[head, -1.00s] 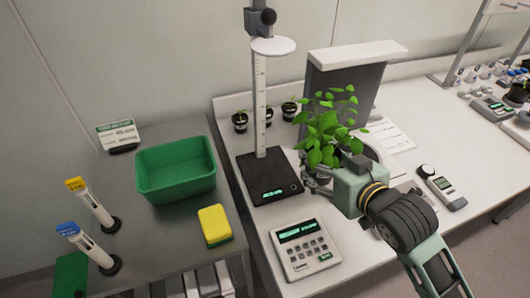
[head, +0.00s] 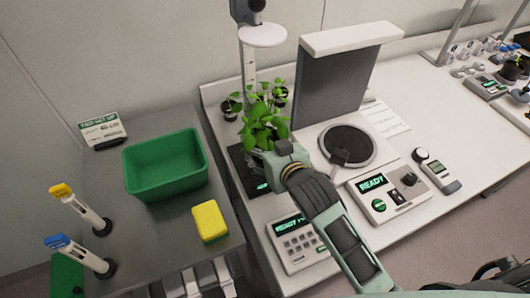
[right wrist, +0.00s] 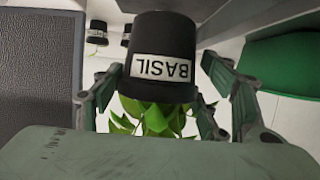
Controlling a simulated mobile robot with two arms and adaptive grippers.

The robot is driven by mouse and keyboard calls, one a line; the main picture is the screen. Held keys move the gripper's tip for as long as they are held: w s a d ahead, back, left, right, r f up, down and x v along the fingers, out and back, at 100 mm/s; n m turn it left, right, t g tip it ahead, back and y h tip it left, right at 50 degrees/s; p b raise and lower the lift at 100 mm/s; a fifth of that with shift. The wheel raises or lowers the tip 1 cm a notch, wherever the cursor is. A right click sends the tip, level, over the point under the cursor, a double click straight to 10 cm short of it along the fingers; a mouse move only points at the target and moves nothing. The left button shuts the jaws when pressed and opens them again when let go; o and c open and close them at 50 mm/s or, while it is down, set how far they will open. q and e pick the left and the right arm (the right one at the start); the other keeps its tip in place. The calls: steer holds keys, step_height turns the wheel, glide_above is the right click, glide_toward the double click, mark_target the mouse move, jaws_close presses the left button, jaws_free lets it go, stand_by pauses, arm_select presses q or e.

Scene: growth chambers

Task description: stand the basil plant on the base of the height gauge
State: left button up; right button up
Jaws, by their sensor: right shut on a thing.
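The basil plant (head: 264,124), with bright green leaves, is in my right gripper (head: 264,158). In the right wrist view its black pot (right wrist: 160,38) with an upside-down BASIL label sits between the two fingers. In the head view the plant is over the black base (head: 239,172) of the height gauge, in front of the gauge's column (head: 248,70). The white disc (head: 262,36) is on the column above the leaves. The gripper and leaves hide the pot in the head view, so I cannot tell whether it touches the base. My left gripper is not in view.
A keypad device (head: 298,243) lies in front of the gauge. A chamber with a grey panel (head: 342,85) and round dark plate (head: 348,145) stands to its right. Small pots (head: 230,108) are behind. A green bin (head: 165,168) and yellow sponge (head: 209,221) are left.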

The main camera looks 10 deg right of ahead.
steer(key=shift+f, duration=2)
steer(key=shift+f, duration=0.1)
steer(key=o, duration=1.4)
steer(key=shift+f, duration=0.1)
steer(key=shift+r, duration=0.25)
steer(key=shift+s, duration=0.35)
steer(key=b+v, duration=0.1)
steer(key=v, duration=1)
steer(key=shift+s+r, duration=0.1)
steer(key=shift+r, duration=0.1)
